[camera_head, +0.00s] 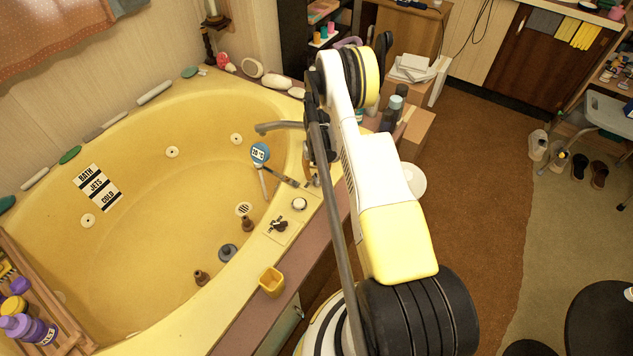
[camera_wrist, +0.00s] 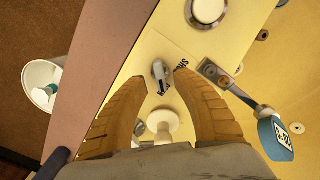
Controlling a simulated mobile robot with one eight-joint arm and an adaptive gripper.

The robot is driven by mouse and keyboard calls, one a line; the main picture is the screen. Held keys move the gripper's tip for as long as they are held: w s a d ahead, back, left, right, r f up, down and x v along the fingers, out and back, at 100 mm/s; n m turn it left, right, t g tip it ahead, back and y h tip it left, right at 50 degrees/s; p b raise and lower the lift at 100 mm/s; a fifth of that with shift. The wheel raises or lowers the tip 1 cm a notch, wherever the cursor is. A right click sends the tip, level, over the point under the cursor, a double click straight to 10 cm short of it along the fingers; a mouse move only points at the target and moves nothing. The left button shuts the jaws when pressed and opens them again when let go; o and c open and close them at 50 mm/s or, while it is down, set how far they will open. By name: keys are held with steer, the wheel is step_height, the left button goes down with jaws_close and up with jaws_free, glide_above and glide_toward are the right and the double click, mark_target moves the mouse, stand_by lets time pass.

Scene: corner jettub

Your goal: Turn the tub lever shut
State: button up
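The tub lever (camera_wrist: 160,73) is a small metal lever with a dark slot or shadow, on a pale yellow plate marked with dark lettering that appears to include SHUT. In the head view the lever (camera_head: 278,226) sits on the tub's near rim. My gripper (camera_wrist: 160,88) is open, with its two tan fingers spread on either side in the wrist view. The lever shows between and just beyond the fingertips; contact is not visible. A cream knob (camera_wrist: 162,122) shows between the fingers, nearer my palm. In the head view my fingers are largely hidden by my arm.
A round button (camera_wrist: 207,9) lies beyond the plate. A metal bar (camera_wrist: 216,74) and blue thermometer tag (camera_wrist: 275,134) are close to the right finger. The yellow tub (camera_head: 150,240) has a grey spout (camera_head: 280,127).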

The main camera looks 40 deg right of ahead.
steer(key=shift+f+b, duration=0.35)
steer(key=shift+f, duration=1)
jaws_close()
